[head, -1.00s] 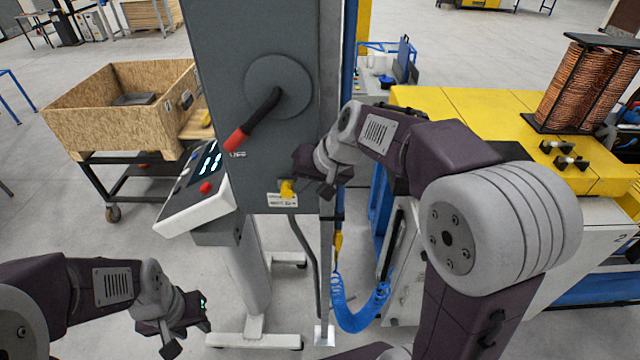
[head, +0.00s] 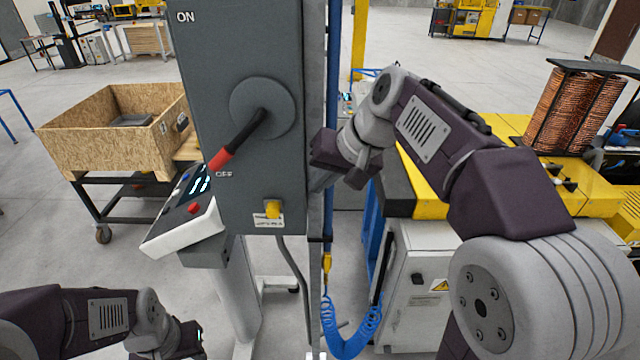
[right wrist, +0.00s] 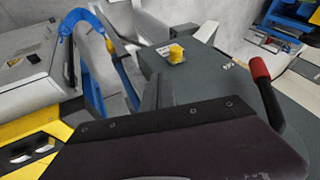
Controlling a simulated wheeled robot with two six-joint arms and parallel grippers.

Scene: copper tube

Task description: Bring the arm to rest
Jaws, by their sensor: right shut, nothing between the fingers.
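My right gripper (head: 332,164) is at the right edge of the grey switch box (head: 215,90) in the head view, shut and empty. In the right wrist view, a dark part of my arm fills the bottom. The box's black lever with a red grip (head: 238,140) points down-left to the OFF mark; its red end also shows in the right wrist view (right wrist: 260,69). A yellow knob (head: 273,209) sits low on the box and is clear of the gripper. My left gripper (head: 190,345) is low at the left, cut by the bottom edge, its fingers unclear.
A control panel (head: 185,222) with a red button stands left of the box. A wooden crate (head: 85,140) on a cart is further left. A yellow-topped bench (head: 420,195) with copper coils (head: 578,110) is at the right. A blue coiled hose (head: 345,345) hangs below.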

